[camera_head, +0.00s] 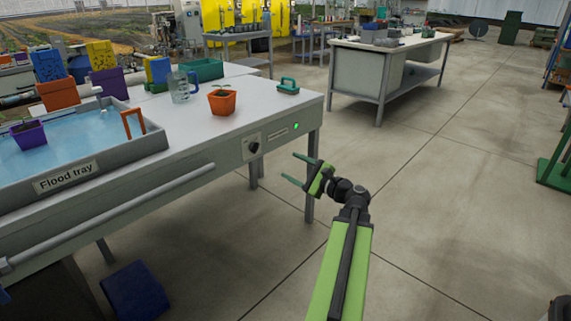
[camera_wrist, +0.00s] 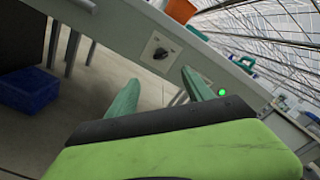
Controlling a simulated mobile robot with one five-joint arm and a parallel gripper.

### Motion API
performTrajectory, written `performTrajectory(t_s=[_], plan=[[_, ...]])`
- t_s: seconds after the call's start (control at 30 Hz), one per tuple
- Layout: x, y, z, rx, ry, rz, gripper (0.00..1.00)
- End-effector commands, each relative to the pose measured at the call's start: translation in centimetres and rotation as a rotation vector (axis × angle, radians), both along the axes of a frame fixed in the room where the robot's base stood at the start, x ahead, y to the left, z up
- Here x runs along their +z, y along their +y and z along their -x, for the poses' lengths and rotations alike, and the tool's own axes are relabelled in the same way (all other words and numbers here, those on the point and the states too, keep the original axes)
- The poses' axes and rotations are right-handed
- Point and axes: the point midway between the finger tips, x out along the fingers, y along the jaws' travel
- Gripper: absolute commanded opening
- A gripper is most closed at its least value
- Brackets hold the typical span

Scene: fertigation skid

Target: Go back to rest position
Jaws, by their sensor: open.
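My gripper (camera_head: 299,169) is in front of the right end of the flood tray bench (camera_head: 205,150), over the floor. Its two green fingers are spread apart with nothing between them. In the wrist view my gripper (camera_wrist: 160,90) faces the bench front, which appears tilted. The black knob (camera_wrist: 160,53) shows between and beyond the fingers, and the lit green light (camera_wrist: 222,92) is by the right fingertip. In the head view the knob (camera_head: 254,147) and green light (camera_head: 296,126) are on the bench's front panel, left of and above the fingers. My arm reaches up from the bottom of the picture.
On the bench are an orange pot with a seedling (camera_head: 222,102), a clear jug (camera_head: 180,87), a green-handled block (camera_head: 288,86) and the flood tray (camera_head: 88,170). A blue crate (camera_head: 135,292) is on the floor below. Another table (camera_head: 385,62) stands behind. The floor to the right is open.

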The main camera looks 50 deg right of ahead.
Motion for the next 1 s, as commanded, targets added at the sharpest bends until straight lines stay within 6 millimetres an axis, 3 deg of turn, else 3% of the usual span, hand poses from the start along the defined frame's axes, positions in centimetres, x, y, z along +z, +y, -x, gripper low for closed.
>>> performTrajectory(t_s=[0.5, 0.57, 0.67, 0.77, 0.9, 1.0], plan=[[0.0, -0.1, 0.1, -0.001, 0.001, 0.0, 0.6], [-0.3, 0.9, -0.8, 0.023, 0.019, 0.017, 0.6], [-1.9, 4.8, -4.3, 0.121, 0.099, 0.092, 0.6], [-4.8, 11.4, -8.8, 0.287, 0.223, 0.231, 0.6], [-9.5, 22.2, -13.3, 0.575, 0.396, 0.482, 0.6], [-12.9, 30.3, -14.7, 0.816, 0.506, 0.699, 0.6]])
